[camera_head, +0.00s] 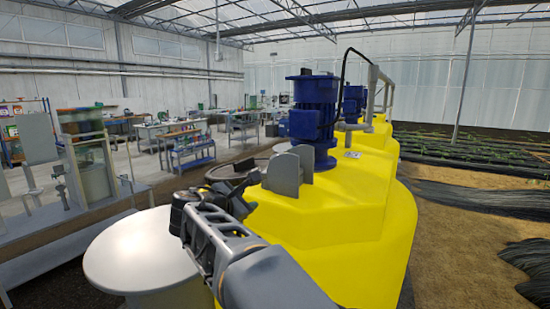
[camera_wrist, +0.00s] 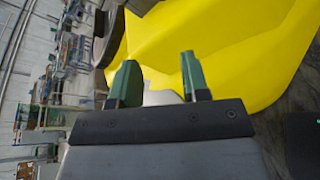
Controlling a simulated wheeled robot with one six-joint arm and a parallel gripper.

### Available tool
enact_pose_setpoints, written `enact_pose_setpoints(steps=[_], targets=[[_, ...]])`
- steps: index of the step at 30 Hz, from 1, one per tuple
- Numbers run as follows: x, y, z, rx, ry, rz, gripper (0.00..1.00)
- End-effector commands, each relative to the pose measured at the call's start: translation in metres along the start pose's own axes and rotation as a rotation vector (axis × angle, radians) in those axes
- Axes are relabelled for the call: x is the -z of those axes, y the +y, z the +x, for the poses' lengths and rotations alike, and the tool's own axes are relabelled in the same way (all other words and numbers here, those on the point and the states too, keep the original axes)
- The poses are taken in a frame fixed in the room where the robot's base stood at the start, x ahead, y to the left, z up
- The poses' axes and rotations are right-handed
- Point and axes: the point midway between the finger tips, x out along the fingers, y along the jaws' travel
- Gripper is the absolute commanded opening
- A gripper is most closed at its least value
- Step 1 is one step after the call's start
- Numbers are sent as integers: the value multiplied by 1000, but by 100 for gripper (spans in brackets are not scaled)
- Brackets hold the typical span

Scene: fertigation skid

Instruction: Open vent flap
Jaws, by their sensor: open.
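My gripper (camera_wrist: 159,58) is open in the wrist view. Its two green fingers stand apart with nothing clamped between them, and the yellow tank (camera_wrist: 235,50) lies beyond. A small pale grey patch shows low between the fingers; I cannot tell what it is. In the head view the dark end of my arm is beside the left edge of the yellow tank (camera_head: 330,215). Grey upright plates (camera_head: 283,176) stand on the tank top in front of a blue motor (camera_head: 314,112). I cannot tell whether they are the vent flap. No clearly recognisable flap shows in the wrist view.
A round light grey top (camera_head: 135,250) is left of my arm. A dark round rim (camera_head: 232,170) lies behind the arm, left of the tank. A second blue motor (camera_head: 354,100) and grey pipe stand farther back. Workbenches (camera_head: 190,148) are at far left; soil beds lie right.

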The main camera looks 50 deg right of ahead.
Motion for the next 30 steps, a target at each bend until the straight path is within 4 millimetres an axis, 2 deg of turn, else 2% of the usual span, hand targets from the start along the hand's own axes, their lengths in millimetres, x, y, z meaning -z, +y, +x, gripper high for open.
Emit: enact_pose_setpoints(steps=[3,9,14,24,30], targets=[[-30,26,11,-34,-153,-188,42],[-55,48,20,-51,-289,-351,42],[-65,53,39,-49,-307,-374,42],[-84,60,101,-50,-303,-372,42],[-91,63,128,-52,-304,-370,42]])
